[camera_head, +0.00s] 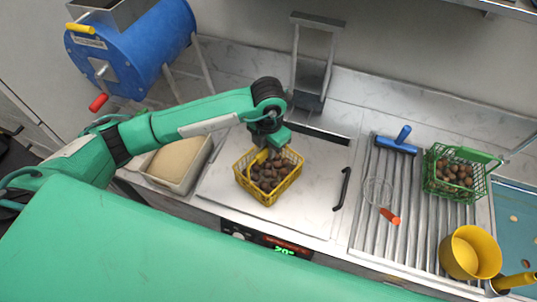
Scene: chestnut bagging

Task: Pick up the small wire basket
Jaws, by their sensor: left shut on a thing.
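A small yellow wire basket (269,197) full of brown chestnuts stands on the white lid at the middle of the counter. My left gripper (266,152) reaches down from above onto the basket's back side and is shut on it, around a yellow part of the handle or rim. The exact grip is partly hidden by the gripper itself. I cannot tell whether the basket is lifted off the lid. My right gripper is not in view.
A green wire basket (437,189) with chestnuts stands on the ribbed drainboard at the right. A sand-filled tray (203,161) stands left; a blue drum (140,45) is behind.

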